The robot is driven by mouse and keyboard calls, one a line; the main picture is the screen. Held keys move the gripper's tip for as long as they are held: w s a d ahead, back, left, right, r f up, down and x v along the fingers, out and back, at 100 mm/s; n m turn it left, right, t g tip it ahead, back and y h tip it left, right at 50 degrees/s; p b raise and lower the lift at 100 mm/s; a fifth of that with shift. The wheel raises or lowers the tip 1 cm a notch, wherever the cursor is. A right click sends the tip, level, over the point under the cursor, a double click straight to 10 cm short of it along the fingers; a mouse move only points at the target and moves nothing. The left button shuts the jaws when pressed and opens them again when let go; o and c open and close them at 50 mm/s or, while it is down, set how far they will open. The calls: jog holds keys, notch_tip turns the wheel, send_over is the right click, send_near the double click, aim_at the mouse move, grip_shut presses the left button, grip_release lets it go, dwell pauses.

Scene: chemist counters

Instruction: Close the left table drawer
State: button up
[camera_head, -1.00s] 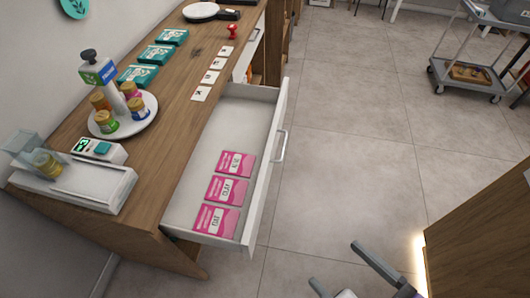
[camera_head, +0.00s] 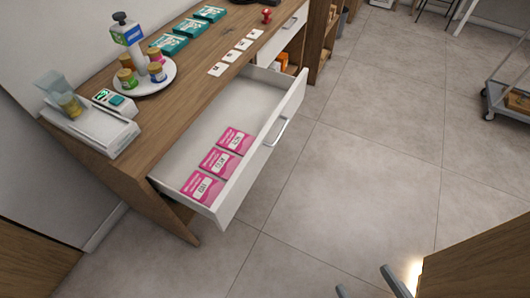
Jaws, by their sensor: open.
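The left table drawer (camera_head: 250,105) is white and stands pulled out of the wooden table (camera_head: 187,68). Its handle (camera_head: 277,131) is a light bar on the front panel, facing right. Several pink boxes (camera_head: 219,162) lie in a row inside the near end of the drawer. My gripper (camera_head: 366,287) shows only in part at the bottom edge, with its two grey fingers apart and nothing seen between them. It is well in front of and to the right of the drawer, not touching it.
On the table are a round white tray (camera_head: 145,91) with bottles, a white device (camera_head: 90,125), teal boxes (camera_head: 172,45) and white cards (camera_head: 231,56). A wooden panel (camera_head: 480,262) stands at the lower right. A cart (camera_head: 510,92) is at the right. The floor (camera_head: 360,170) beside the drawer is clear.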

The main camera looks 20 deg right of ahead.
jog(key=shift+t, duration=0.9)
jog(key=w+f+b, duration=0.1)
jog(key=f+b, duration=0.1)
jog(key=w+d+f+b, duration=0.1)
jog(key=w+f+b, duration=0.1)
jog(key=b, duration=0.1)
jog(key=w+f+b, duration=0.2)
jog(key=b, duration=0.1)
jog(key=shift+w+d+f, duration=0.25)
jog(key=shift+f, duration=0.1)
grip_shut()
jog(key=w+d+f+m+y+b, duration=0.15)
jog(key=w+f+m+b, duration=0.25)
jog(key=w+f+b, duration=0.7)
jog(key=w+d+f+m+y+b, duration=0.15)
jog(key=w+f+m+b, duration=0.25)
jog(key=w+f+b, duration=0.65)
jog(key=m+g+y, duration=0.1)
jog(key=g+y, duration=0.3)
jog(key=y, duration=0.6)
send_near(236, 199)
jog(key=x, duration=0.3)
jog(key=b+x, duration=0.1)
jog(key=x, duration=0.3)
jog(key=shift+s+r, duration=0.1)
jog(key=shift+r, duration=0.1)
